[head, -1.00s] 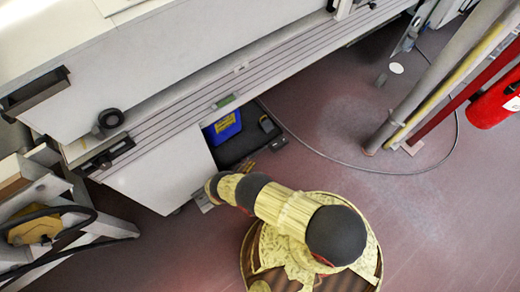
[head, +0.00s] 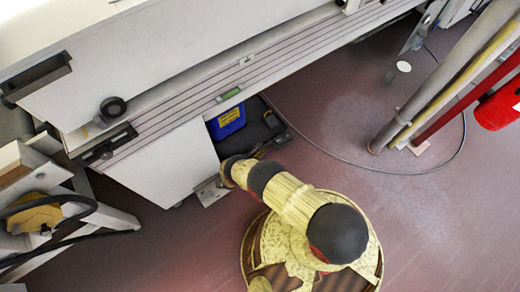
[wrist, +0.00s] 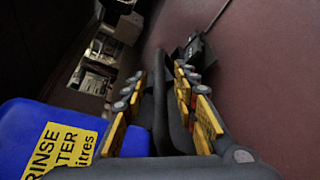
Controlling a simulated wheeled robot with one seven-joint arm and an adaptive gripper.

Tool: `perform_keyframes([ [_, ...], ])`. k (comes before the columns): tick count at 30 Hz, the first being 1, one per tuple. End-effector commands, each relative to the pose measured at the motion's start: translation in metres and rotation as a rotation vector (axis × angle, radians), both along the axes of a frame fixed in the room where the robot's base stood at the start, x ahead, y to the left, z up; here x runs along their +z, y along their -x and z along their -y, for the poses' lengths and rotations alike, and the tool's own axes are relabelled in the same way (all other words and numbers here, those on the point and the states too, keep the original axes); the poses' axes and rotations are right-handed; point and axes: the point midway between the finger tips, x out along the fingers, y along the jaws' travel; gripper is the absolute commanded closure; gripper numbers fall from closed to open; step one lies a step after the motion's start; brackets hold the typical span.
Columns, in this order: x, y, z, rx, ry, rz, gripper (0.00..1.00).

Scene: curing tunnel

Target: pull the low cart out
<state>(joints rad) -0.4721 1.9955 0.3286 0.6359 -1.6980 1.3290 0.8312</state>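The low cart (head: 256,133) is a dark, low platform half under the long grey machine. A blue container (head: 227,122) stands on it; in the wrist view the same container (wrist: 45,125), with a yellow rinse water label, is at the lower left. My gripper (wrist: 157,82) has its two yellow-padded fingers on either side of a dark upright-looking bar (wrist: 160,95), seemingly part of the cart's near edge. Gaps seem to show between fingers and bar, so the gripper looks open around it. In the head view my arm partly hides the gripper and this edge.
A white cabinet panel (head: 165,165) stands left of the cart. A thin cable (head: 340,160) curves over the floor to the right. A post (head: 420,100) and a red extinguisher (head: 499,107) stand at the right. The reddish floor (head: 430,220) at the front right is clear.

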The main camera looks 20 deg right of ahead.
Motion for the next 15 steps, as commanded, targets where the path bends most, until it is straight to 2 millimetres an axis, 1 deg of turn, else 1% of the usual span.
perform_keyframes([
  [1, -0.0001, 0.0001, -0.0001, 0.000, 0.000, 0.000, 0.75],
  [12, -0.0001, 0.0003, -0.0002, 0.000, 0.000, 0.000, 0.96],
  [15, -0.0002, 0.0003, -0.0002, 0.000, 0.000, 0.000, 1.00],
])
